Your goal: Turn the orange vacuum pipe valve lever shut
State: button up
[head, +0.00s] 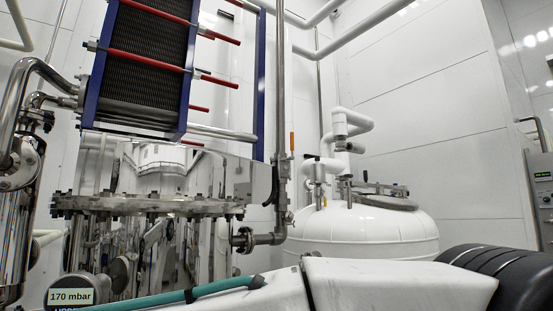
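The orange lever (292,143) stands upright near the middle of the head view. It sits just right of a vertical steel pipe (281,95), above small metal fittings at about the height of the white tank's top pipes. The lever is small in the picture, and the details of its valve body are hard to make out. Nothing touches the lever. My gripper is not in view. White and black parts of my own arm cross the bottom of the picture, well below the lever.
A polished steel tank (150,240) with a bolted flange stands at left, under a blue-framed plate heat exchanger (145,60) with red rods. A white round tank (365,235) stands behind, right of the pipe. A "170 mbar" display (71,297) shows at bottom left.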

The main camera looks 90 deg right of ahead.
aim_at(292, 157)
jog(key=u, duration=0.7)
jog(key=k, duration=1.35)
jog(key=z, duration=1.85)
jog(key=i, duration=0.15)
jog(key=z, duration=0.1)
